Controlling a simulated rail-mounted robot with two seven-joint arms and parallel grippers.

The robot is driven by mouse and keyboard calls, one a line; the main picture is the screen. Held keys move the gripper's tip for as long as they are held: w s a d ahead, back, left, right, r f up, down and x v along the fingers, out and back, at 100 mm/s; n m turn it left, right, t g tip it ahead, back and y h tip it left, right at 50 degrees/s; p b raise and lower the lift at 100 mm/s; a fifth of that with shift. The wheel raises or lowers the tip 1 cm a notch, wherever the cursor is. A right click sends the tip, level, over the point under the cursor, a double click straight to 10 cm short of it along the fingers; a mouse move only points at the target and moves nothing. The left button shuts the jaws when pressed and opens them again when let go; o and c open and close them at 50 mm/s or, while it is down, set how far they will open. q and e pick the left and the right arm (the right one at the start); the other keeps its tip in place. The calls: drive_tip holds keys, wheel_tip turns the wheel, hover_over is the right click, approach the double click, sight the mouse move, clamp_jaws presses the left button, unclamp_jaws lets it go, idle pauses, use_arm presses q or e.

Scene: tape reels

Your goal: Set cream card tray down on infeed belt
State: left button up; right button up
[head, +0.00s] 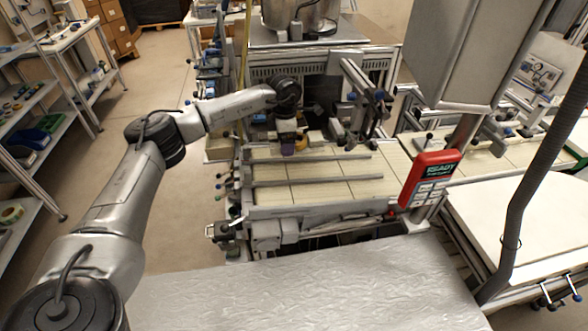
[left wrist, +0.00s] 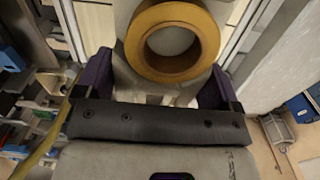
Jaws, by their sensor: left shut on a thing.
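The infeed belt (head: 318,190) is a pale, panelled surface with metal guide rails, in the middle of the head view. My left gripper (head: 290,144) is over its far left part. In the left wrist view the purple fingers of my left gripper (left wrist: 155,86) are shut on the pale card tray (left wrist: 124,78), one finger at each side. A yellow-brown tape reel (left wrist: 135,42) lies flat on the tray. In the head view the tray is mostly hidden by the gripper; I cannot tell whether it touches the belt. My right gripper is not in view.
A red handheld panel reading READY (head: 430,179) stands right of the belt. A machine with a metal pot (head: 300,16) is behind it. A silvery worktop (head: 300,290) lies in front. The near part of the belt is clear.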

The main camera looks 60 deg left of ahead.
use_arm(q)
wheel_tip(320, 180, down, 10)
drive_tip(key=shift+r+b, duration=0.15)
drive_tip(key=shift+b, duration=0.35)
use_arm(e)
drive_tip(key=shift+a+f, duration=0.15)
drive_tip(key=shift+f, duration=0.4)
